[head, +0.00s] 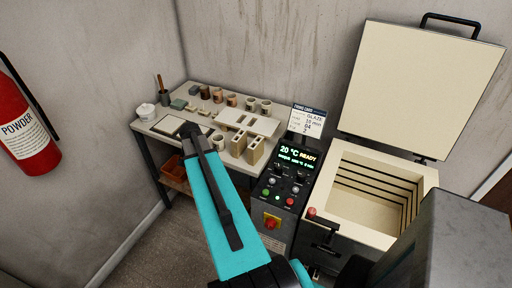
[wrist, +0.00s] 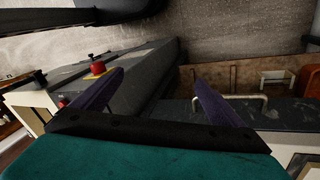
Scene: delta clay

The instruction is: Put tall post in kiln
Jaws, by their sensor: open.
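In the head view, beige blocks stand at the front right of the work table; the two tallest-looking are a post (head: 256,150) and a similar post (head: 238,144) beside it. I cannot tell for certain which is the tall post. The kiln (head: 377,222) stands at right with its lid (head: 421,85) raised and its pale chamber open and empty-looking. My gripper (wrist: 158,78) shows in the wrist view with two purple fingers spread apart and nothing between them. No post shows in the wrist view. My teal arm reaches toward the table in the head view.
The control box (head: 296,158) reads 20 °C READY and stands between table and kiln. Its red knob (wrist: 98,68) shows left of my fingers in the wrist view. A fire extinguisher (head: 24,125) hangs at left.

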